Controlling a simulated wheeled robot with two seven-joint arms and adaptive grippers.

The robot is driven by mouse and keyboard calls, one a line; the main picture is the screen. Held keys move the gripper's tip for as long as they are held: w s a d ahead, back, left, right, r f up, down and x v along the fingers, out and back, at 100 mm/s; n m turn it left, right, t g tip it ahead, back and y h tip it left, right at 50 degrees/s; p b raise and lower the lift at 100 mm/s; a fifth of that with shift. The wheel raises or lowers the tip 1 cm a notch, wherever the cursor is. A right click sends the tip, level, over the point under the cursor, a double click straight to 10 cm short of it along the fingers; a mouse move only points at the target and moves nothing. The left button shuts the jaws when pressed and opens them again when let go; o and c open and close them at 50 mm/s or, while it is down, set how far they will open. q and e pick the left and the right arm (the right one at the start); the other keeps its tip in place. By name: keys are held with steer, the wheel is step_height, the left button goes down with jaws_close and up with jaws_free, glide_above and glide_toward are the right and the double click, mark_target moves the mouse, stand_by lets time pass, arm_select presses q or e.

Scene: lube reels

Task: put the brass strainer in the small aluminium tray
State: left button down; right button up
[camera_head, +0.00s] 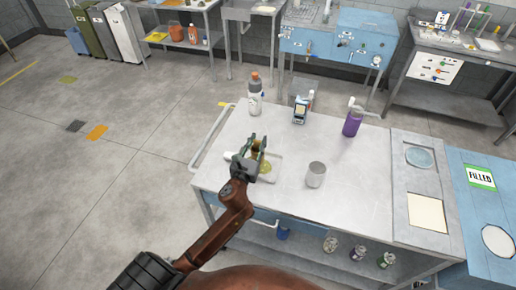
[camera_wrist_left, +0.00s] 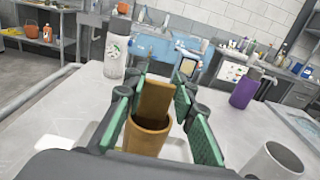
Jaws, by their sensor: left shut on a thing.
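My left gripper (camera_head: 258,146) is shut on the brass strainer (camera_wrist_left: 149,134), a brown-gold open cup with a taller wall at its back. The green finger pads (camera_wrist_left: 188,102) stand on either side of it. In the head view only a little of the strainer shows between the fingers. The small aluminium tray (camera_head: 274,174) lies on the bench below and beside the gripper, partly hidden by it. A yellow-green patch shows within the tray. I cannot tell whether the strainer touches the tray. My right gripper is not in view.
A grey cup (camera_head: 316,175) stands right of the tray. A white bottle with an orange cap (camera_head: 255,97), a small meter (camera_head: 300,112) and a purple bottle (camera_head: 352,122) stand farther back. The bench's front right is clear.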

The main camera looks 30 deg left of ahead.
mark_target(257, 149)
arm_select(q)
steer(key=shift+w+a+f, duration=0.15)
steer(key=shift+w+f, duration=0.05)
steer(key=shift+f, duration=0.05)
step_height(257, 149, down, 3)
steer(key=shift+w+a+r+b, duration=0.1)
steer(key=shift+w+b, duration=0.05)
steer(key=shift+b, duration=0.45)
steer(key=shift+f, duration=0.35)
steer(key=shift+f, duration=0.15)
steer(key=c, duration=1.6)
jaws_free()
